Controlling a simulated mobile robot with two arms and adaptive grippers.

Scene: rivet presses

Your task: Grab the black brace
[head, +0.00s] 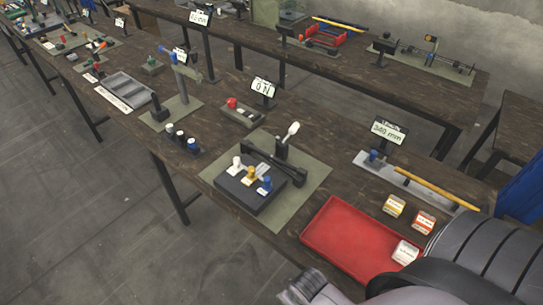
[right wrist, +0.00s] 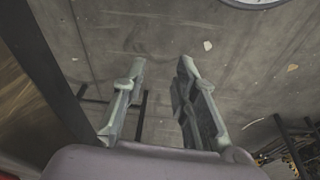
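A black brace (head: 273,163), a bar with thicker ends, lies diagonally on the green-grey mat in the middle of the head view. It is just behind a dark block (head: 246,196) carrying white, yellow and blue knobs. An upright lever with a white knob (head: 292,129) stands by the brace. The brace is not in that view. My left gripper is not in view.
A red tray (head: 350,238) with a white box (head: 405,252) sits at the table's front edge. Yellow and orange boxes (head: 409,214) and a yellow rod (head: 437,188) lie nearby. Small knobs (head: 181,138) stand left of the mat. My grey arm covers the lower right.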

